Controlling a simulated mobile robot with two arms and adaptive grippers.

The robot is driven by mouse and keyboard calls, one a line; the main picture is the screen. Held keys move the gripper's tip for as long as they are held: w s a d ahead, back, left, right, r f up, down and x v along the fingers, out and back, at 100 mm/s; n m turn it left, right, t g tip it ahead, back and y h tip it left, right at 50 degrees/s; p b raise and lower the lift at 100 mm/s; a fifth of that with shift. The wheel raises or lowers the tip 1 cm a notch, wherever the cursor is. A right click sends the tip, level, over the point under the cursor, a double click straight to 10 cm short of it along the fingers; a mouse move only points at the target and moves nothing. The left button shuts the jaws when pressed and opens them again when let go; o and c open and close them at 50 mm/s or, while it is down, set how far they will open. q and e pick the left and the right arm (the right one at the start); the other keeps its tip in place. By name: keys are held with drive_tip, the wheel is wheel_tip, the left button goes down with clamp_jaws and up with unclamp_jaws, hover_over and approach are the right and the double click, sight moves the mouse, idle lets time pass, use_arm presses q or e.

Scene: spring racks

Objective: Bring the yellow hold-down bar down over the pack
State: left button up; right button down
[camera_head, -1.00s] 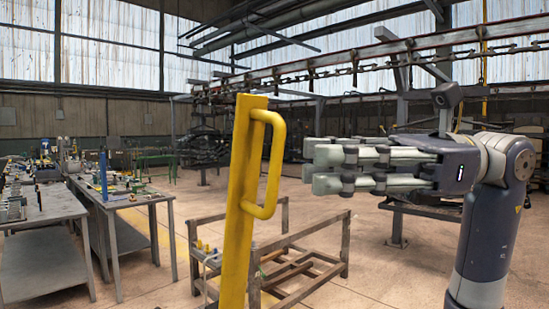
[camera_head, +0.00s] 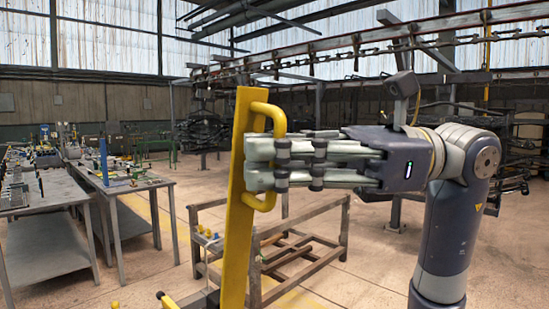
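The yellow hold-down bar (camera_head: 238,235) stands raised and nearly upright, leaning slightly, in the middle of the head view. Its looped yellow handle (camera_head: 268,108) is on its right side. My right gripper (camera_head: 259,165) comes in from the right, its fingers level across the handle and their tips over the bar's right part. The fingers hide the middle of the handle; its top and bottom show above and below them. I cannot tell whether the fingers close around the handle or only lie in front of it. The pack does not show clearly. My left gripper is out of view.
A low wooden frame (camera_head: 345,230) stands on the floor behind the bar. Grey worktables (camera_head: 160,182) with small parts stand at the left. A chain rail (camera_head: 390,55) runs overhead. Open floor lies between.

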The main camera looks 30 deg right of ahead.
use_arm(q)
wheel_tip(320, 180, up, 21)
drive_tip(key=p, duration=2.1)
use_arm(e)
drive_tip(key=w+a+m+h, duration=0.1)
drive_tip(key=w+a, duration=0.2)
drive_tip(key=w, duration=0.7)
drive_tip(key=w+a+f+m+g+h, duration=0.1)
drive_tip(key=w+a, duration=0.3)
drive_tip(key=w, duration=0.6)
drive_tip(key=w+a+m+g+h, duration=0.1)
drive_tip(key=w+a+m, duration=0.2)
drive_tip(key=w, duration=0.7)
drive_tip(key=shift+a+f, duration=0.3)
drive_tip(key=shift+a, duration=0.2)
drive_tip(key=shift+w, duration=0.1)
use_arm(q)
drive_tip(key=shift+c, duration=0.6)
